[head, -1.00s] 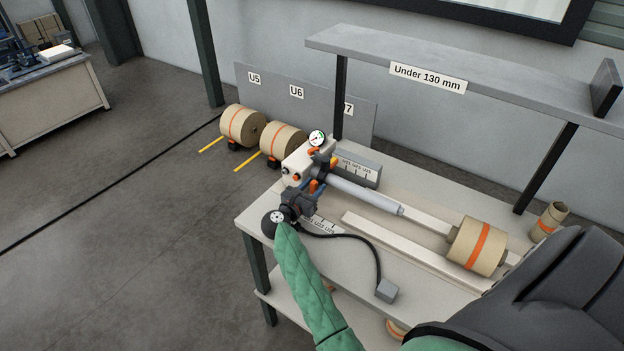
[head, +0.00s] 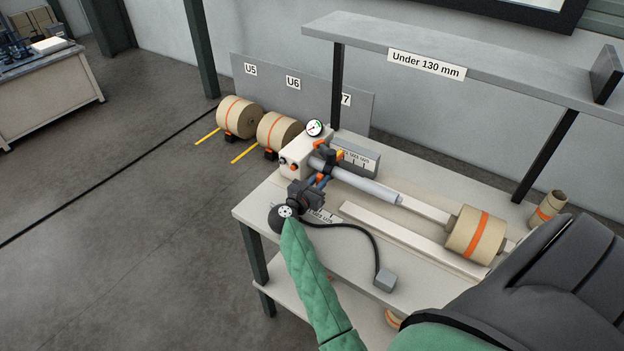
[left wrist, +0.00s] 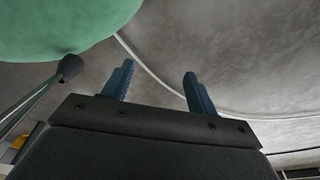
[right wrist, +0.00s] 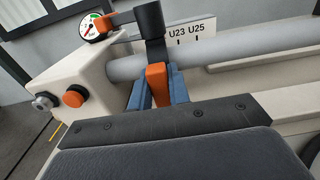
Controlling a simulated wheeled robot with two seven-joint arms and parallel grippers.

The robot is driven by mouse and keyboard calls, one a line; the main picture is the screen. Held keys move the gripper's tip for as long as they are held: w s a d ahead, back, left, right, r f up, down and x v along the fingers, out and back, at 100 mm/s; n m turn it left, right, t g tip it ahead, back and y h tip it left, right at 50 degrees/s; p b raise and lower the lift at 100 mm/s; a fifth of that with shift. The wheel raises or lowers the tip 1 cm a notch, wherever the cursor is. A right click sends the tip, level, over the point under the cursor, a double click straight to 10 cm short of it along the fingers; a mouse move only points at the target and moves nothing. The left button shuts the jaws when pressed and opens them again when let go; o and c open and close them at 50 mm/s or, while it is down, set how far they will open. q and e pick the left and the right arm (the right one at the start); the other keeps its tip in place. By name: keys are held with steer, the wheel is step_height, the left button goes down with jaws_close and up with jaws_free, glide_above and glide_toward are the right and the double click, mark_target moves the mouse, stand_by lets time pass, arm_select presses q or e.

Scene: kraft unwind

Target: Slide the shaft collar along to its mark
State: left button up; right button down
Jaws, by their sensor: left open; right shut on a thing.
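The dark shaft collar (head: 326,157) is around the grey shaft (head: 365,188), close to the white housing. In the right wrist view the collar (right wrist: 150,30) has an orange handle (right wrist: 158,85) hanging down between my blue fingers. My right gripper (head: 321,182) is shut on that handle. Marks labelled U23 and U25 show on a label plate (right wrist: 190,36) behind the shaft, to the right of the collar. My left gripper (left wrist: 158,80) is open and empty over the floor, out of the head view.
The white housing (head: 300,158) carries a gauge (head: 314,128) and buttons. A kraft roll (head: 475,235) sits toward the right end of the shaft. A cable runs to a grey box (head: 386,281) on the bench. A shelf (head: 500,75) stands above the back.

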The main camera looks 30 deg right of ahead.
steer(key=s+d, duration=0.1)
steer(key=s, duration=0.1)
steer(key=s+b, duration=0.1)
steer(key=s, duration=0.1)
steer(key=s+d, duration=0.1)
steer(key=s, duration=0.1)
steer(key=shift+s+d+b, duration=0.3)
steer(key=shift+s+d, duration=0.15)
steer(key=shift+s, duration=0.15)
arm_select(q)
steer(key=w+r, duration=0.1)
steer(key=w+d+r, duration=0.1)
steer(key=w, duration=0.1)
steer(key=shift+w+d+r, duration=0.1)
steer(key=shift+w+d, duration=0.1)
steer(key=shift+w, duration=0.1)
arm_select(e)
steer(key=c, duration=1.3)
jaws_free()
arm_select(q)
steer(key=shift+w, duration=0.1)
